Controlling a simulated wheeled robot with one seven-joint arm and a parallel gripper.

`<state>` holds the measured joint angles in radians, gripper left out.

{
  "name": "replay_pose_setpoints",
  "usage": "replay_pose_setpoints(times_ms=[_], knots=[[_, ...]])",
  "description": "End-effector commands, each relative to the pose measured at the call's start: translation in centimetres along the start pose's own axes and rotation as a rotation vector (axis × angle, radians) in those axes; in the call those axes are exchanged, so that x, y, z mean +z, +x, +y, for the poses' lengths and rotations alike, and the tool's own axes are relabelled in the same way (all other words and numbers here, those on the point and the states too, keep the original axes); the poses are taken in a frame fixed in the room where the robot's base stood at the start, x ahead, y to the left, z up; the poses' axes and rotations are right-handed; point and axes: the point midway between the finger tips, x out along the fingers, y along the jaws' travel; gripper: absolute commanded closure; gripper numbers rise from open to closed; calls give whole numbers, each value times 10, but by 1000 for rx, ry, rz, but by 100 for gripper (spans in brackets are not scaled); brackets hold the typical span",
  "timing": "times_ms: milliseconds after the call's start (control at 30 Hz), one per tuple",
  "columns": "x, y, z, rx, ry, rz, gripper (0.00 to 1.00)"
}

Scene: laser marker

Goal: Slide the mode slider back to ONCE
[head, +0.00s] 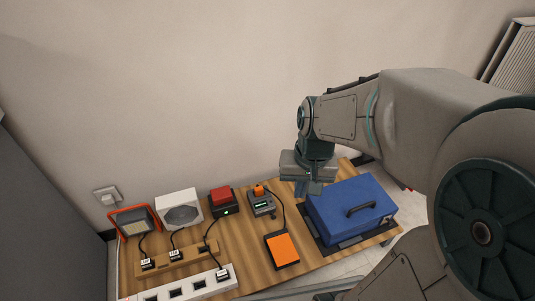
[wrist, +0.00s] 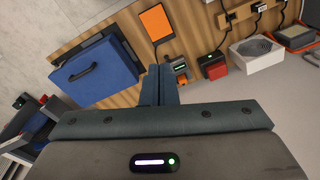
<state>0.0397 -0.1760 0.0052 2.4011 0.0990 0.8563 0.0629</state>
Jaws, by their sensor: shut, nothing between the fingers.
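A small grey control box (head: 262,205) with a green-lit display and an orange part on top stands on the wooden table. In the wrist view the control box (wrist: 180,67) sits just right of my fingertips, partly hidden by them. The mode slider and its ONCE label are too small to make out. My gripper (head: 309,188) is shut and empty, right of the control box and above the back left of the blue box in the head view. In the wrist view my shut gripper (wrist: 159,72) points up toward the table.
A blue lidded box (head: 338,213) with a black handle stands right of the control box. An orange pad (head: 283,247) lies in front. A red-topped black unit (head: 222,203), a white unit (head: 179,210) and a white power strip (head: 205,285) are left. Cables cross the table (head: 245,260).

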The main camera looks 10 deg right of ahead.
Motion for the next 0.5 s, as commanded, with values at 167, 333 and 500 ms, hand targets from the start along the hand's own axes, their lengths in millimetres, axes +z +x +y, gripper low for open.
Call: replay_pose_setpoints(times_ms=[167, 333, 500], knots=[[-47, 9, -8, -56, 170, -47, 100], [-89, 30, -9, -104, 338, -86, 100], [-126, 58, -5, -145, 513, -122, 100]])
